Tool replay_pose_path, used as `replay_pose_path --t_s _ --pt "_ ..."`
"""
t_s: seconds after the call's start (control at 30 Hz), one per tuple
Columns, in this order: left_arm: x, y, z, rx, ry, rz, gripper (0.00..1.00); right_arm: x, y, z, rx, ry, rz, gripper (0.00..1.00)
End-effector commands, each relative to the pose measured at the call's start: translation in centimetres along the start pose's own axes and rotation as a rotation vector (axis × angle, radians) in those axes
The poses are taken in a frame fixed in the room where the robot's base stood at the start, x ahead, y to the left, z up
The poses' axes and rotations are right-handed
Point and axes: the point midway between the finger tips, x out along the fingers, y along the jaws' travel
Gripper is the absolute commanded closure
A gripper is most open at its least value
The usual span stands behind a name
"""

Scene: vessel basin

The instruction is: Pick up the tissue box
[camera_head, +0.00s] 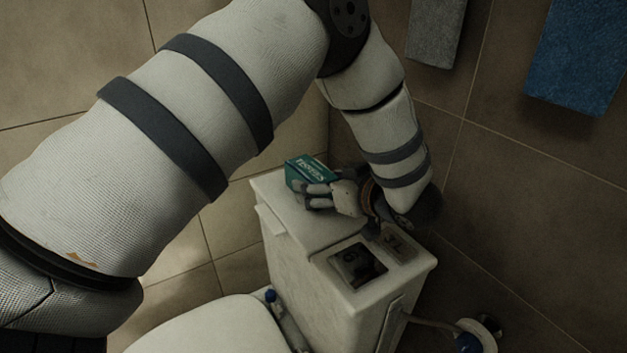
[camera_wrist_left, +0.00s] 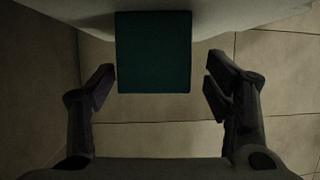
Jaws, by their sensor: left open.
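The teal tissue box (camera_head: 306,171) sits on top of the white toilet tank, at the tank's far left end. In the left wrist view the box (camera_wrist_left: 153,52) shows as a dark teal rectangle at the top centre. My left gripper (camera_head: 318,195) is beside the box in the head view, its fingers partly overlapping the box's lower edge. In the wrist view the left gripper (camera_wrist_left: 160,88) is open, with one fingertip on each side of the box and a gap on both sides. My right gripper is not in view.
The toilet tank (camera_head: 285,217) has a dark flush panel (camera_head: 358,264) on its lid. A toilet lid (camera_head: 215,327) is below it. A grey towel (camera_head: 436,32) and a blue towel (camera_head: 580,55) hang on the tiled wall at right.

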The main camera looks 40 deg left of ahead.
Motion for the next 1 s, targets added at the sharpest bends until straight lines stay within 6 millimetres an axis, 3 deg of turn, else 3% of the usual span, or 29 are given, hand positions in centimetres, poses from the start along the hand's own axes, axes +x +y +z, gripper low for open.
replay_pose_path --t_s 0.3,0.5,0.53,0.77,1.0 --pt "4.9 0.3 -0.2 -0.002 0.001 -0.002 0.28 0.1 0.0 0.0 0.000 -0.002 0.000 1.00" --pt "5.3 0.3 -0.3 -0.002 0.001 0.001 0.28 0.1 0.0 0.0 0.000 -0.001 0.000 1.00" --pt "5.3 0.3 -0.3 -0.002 0.001 0.001 0.31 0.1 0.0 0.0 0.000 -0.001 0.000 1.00" --pt "5.3 0.3 -0.3 -0.001 0.001 0.001 0.81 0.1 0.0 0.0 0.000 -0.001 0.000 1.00" --pt "5.3 0.3 -0.3 -0.001 0.001 0.001 0.81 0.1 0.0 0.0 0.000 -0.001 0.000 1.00"
